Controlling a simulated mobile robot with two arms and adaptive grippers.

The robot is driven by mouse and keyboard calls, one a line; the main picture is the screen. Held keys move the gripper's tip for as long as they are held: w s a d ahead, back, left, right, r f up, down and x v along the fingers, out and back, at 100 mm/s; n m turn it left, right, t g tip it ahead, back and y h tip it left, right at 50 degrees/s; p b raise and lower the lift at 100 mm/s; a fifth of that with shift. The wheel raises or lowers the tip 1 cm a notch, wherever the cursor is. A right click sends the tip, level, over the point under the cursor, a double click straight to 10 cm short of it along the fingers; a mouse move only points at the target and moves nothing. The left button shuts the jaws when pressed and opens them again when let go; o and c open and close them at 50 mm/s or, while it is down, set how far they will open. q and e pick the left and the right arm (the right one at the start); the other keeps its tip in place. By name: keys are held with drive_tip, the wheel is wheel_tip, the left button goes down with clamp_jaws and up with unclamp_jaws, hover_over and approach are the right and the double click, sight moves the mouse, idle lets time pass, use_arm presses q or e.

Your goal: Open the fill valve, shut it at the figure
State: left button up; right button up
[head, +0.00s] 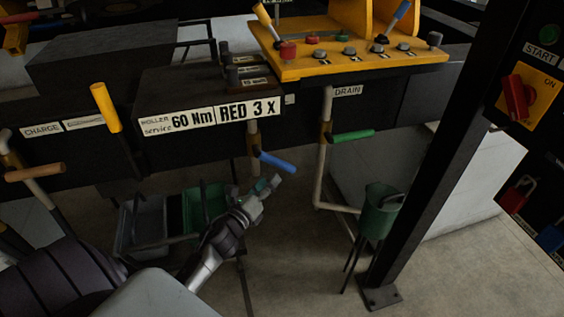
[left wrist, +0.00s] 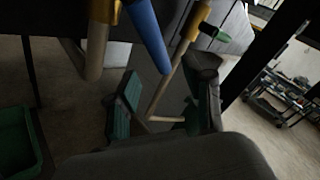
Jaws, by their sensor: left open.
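A blue lever handle (head: 276,162) sits on a pale vertical pipe (head: 253,136) under the black beam. It also shows in the left wrist view (left wrist: 148,38). No label reading "fill" is legible, so I cannot tell from lettering which valve is the fill valve. My left gripper (head: 264,188) is just below the blue handle, apart from it as far as I can see. In the left wrist view the left gripper (left wrist: 166,92) has its two fingers spread with nothing held, the blue handle ahead and above. My right gripper is out of view.
A green lever (head: 352,136) is on the pipe under the DRAIN label (head: 348,91). A wooden-coloured lever (head: 35,172) is at left, below CHARGE. A green funnel (head: 379,211) and black post (head: 420,160) stand right. Green and grey bins (head: 143,222) sit low behind my arm.

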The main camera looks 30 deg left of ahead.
sight(280, 167)
use_arm(q)
drive_tip(key=w, duration=0.5)
drive_tip(key=w+p, duration=0.1)
drive_tip(key=w, duration=0.1)
drive_tip(key=shift+w+a, duration=0.3)
drive_tip(key=shift+w, duration=0.1)
drive_tip(key=shift+w+a, duration=0.1)
drive_tip(key=shift+w, duration=0.55)
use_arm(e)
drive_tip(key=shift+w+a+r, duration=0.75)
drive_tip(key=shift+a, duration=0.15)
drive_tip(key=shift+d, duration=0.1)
use_arm(q)
drive_tip(key=shift+s, duration=0.1)
drive_tip(key=shift+c, duration=1)
clamp_jaws()
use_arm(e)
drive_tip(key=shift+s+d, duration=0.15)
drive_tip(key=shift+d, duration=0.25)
